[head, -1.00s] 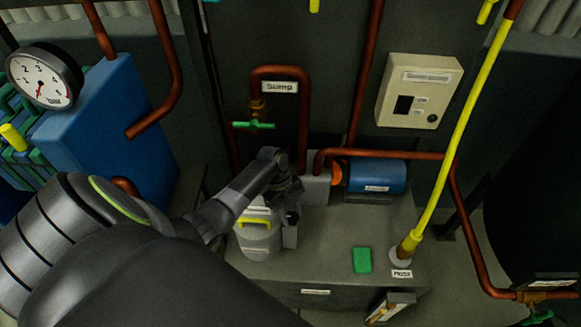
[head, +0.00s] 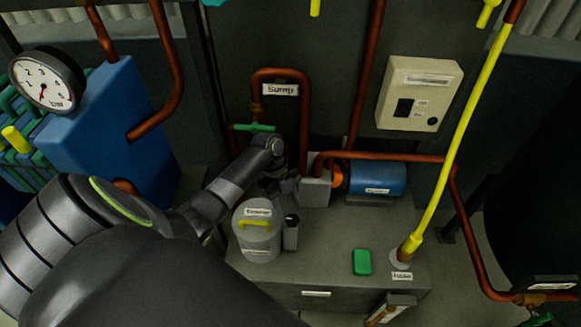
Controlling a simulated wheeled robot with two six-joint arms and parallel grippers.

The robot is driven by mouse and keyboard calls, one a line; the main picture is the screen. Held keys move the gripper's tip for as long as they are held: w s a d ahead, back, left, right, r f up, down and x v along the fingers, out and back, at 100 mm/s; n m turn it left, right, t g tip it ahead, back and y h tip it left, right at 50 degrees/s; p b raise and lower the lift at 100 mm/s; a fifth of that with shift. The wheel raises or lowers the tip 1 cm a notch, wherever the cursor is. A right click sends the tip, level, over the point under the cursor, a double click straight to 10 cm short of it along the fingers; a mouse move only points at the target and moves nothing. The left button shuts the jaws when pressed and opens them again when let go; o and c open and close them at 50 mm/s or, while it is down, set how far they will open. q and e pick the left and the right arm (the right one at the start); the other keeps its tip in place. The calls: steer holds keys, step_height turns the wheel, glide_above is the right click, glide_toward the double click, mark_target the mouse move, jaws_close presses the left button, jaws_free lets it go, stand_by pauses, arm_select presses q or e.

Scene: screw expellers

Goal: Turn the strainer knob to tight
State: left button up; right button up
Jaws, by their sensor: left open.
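The strainer (head: 258,238) is a light grey canister with a yellow handle (head: 254,224) on its lid, standing on the grey cabinet. A small dark knob (head: 292,219) sits on top of a grey block at the strainer's right side. I cannot read the knob's setting. My left gripper (head: 286,188) is open and small in the head view. It appears just behind and above the knob, apart from it, near the pump's grey housing. Its fingertips are hard to make out. My right gripper is not in view.
A blue pump motor (head: 377,178) with copper pipes stands behind. A green block (head: 362,262) and a yellow hose (head: 446,176) are on the cabinet's right. A green-handled valve (head: 253,127) is on the sump pipe. The cabinet top (head: 320,245) is clear between strainer and green block.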

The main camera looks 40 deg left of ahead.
arm_select(q)
steer(key=v, duration=0.7)
stand_by(0.3)
